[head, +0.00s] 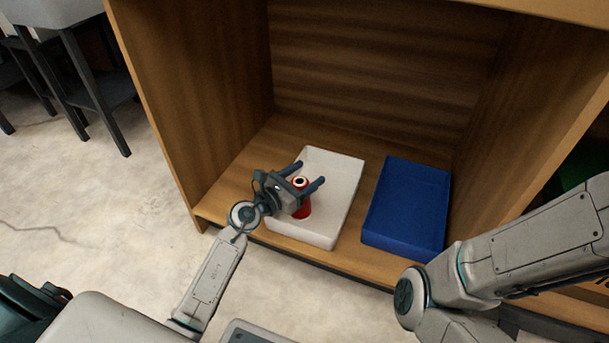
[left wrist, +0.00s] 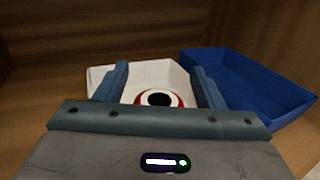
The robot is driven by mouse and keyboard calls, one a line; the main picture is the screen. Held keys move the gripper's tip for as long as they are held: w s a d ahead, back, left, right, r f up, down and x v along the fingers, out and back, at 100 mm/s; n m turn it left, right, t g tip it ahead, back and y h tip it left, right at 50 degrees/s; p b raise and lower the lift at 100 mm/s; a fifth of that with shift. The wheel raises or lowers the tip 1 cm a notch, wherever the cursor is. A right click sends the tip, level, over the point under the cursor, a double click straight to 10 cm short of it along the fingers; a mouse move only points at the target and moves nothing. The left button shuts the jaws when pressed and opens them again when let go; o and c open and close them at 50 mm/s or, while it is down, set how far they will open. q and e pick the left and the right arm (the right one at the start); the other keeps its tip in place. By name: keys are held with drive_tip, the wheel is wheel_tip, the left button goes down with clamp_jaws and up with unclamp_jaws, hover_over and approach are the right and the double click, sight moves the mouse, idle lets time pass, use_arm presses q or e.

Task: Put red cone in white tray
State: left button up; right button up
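The red cone (head: 303,204), a spool-like red piece with a white top and a dark hole, stands upright in the white tray (head: 342,190). My left gripper (head: 310,174) is over the tray with its two blue fingers spread apart around the cone's top. In the left wrist view the cone's top (left wrist: 159,99) sits between the two fingers (left wrist: 160,82), with a gap on each side. The white tray also shows behind it (left wrist: 148,76). The cone's base is partly hidden by the gripper. My right gripper is out of view; only my right arm shows.
A blue tray (head: 408,205) stands to the right of the white tray and looks empty. Both are on a wooden shelf (head: 243,180) with side walls and a back panel. Dark-legged stools (head: 85,85) stand on the pale floor at the left.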

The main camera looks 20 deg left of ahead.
use_arm(q)
drive_tip(key=shift+r, duration=0.25)
drive_tip(key=shift+s+a+r+p, duration=0.25)
drive_tip(key=shift+s+a+p, duration=0.05)
drive_tip(key=shift+s+p, duration=0.3)
drive_tip(key=shift+s+a+r+p, duration=0.3)
drive_tip(key=shift+s+p, duration=0.15)
drive_tip(key=shift+s, duration=0.2)
drive_tip(key=v, duration=0.9)
drive_tip(key=shift+f+p, duration=0.15)
drive_tip(key=shift+p, duration=0.15)
drive_tip(key=shift+a, duration=0.1)
